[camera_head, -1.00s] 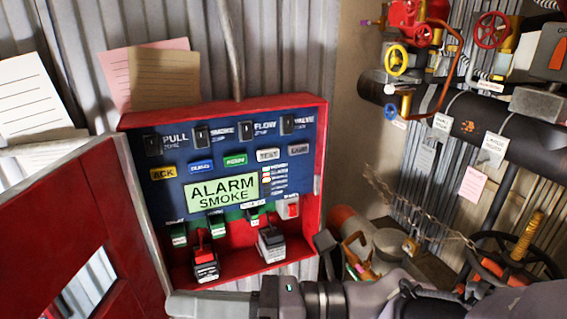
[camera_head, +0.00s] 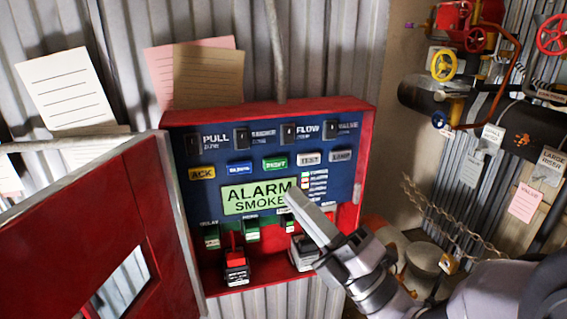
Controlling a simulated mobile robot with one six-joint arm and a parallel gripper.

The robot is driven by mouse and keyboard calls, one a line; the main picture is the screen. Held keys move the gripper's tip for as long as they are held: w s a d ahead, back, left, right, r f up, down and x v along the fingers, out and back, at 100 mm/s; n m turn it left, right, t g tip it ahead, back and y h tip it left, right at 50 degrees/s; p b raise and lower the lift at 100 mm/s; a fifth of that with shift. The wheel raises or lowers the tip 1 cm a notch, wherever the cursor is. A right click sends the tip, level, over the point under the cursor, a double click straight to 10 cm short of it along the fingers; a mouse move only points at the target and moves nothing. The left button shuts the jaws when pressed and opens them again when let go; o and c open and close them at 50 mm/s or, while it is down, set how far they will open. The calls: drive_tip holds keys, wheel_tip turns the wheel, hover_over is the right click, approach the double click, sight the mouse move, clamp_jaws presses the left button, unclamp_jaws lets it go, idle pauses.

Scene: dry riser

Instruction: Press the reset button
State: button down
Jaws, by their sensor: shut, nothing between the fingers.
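The open red alarm box holds a blue panel (camera_head: 225,157) with a row of coloured buttons. The green button (camera_head: 275,163) in the middle of that row has a blurred label that may read RESET. A yellow ACK button (camera_head: 202,173) and a blue button (camera_head: 239,169) sit to its left. A pale TEST button (camera_head: 308,159) and a grey LAMP button (camera_head: 341,156) sit to its right. My gripper (camera_head: 291,191) is shut and empty. Its tip overlaps the right end of the display, just below the green button. I cannot tell its distance from the panel.
The green display (camera_head: 252,197) reads ALARM SMOKE. Below it are small switches and a red-handled breaker (camera_head: 236,263); my arm hides the lower right. The red door (camera_head: 85,230) stands open at left. Pipes with a yellow valve wheel (camera_head: 444,66) and chain fill the right.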

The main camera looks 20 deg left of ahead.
sight(275, 163)
drive_tip(key=shift+w+a+p, duration=0.5)
drive_tip(key=shift+w+a, duration=0.2)
drive_tip(key=shift+w, duration=0.45)
drive_tip(key=shift+w+a+p, duration=0.45)
drive_tip(key=shift+w+a, duration=0.25)
drive_tip(key=shift+w, duration=0.4)
drive_tip(key=shift+w+a+p, duration=0.5)
drive_tip(key=shift+w+a, duration=0.2)
drive_tip(key=shift+w, duration=0.45)
drive_tip(key=shift+w+a+p, duration=0.2)
drive_tip(key=shift+w+p, duration=0.15)
drive_tip(key=shift+p, duration=0.05)
drive_tip(key=shift+w+a+p, duration=0.3)
drive_tip(key=shift+w+p, duration=0.15)
drive_tip(key=shift+s+d, duration=0.1)
drive_tip(key=shift+s+d+b, duration=0.35)
drive_tip(key=shift+s+d, duration=0.05)
drive_tip(key=shift+s, duration=0.3)
